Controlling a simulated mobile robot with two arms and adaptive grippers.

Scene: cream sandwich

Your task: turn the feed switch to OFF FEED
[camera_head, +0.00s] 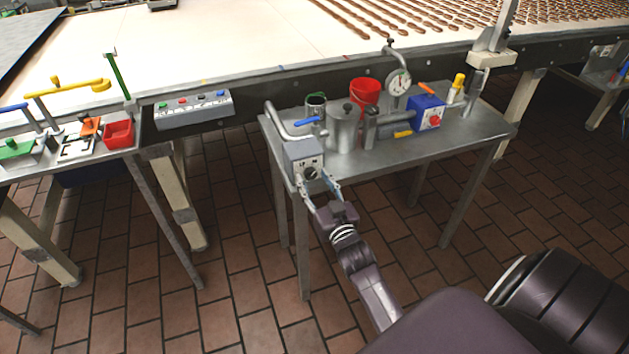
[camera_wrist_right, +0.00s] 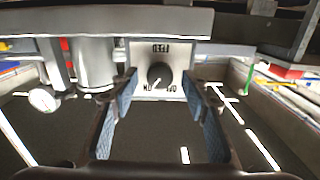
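The feed switch box (camera_head: 304,152) is a grey box at the left front corner of the small metal table. Its black round knob (camera_head: 311,173) faces me. In the right wrist view, which looks upside down, the knob (camera_wrist_right: 160,75) sits on a light plate with a FEED label and ON and OFF marks. Its pale pointer mark slants down-left in that view, toward the ON mark. My right gripper (camera_head: 319,185) is open in front of the box. In the right wrist view its blue-padded fingers (camera_wrist_right: 159,78) stand either side of the knob, apart from it. My left gripper is not in view.
The metal table (camera_head: 460,138) also holds a steel pot (camera_head: 343,130), a red bucket (camera_head: 365,95), a gauge (camera_head: 398,82) and a blue box with a red knob (camera_head: 427,112). A conveyor (camera_head: 230,40) runs behind. A grey button panel (camera_head: 194,108) is to the left.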

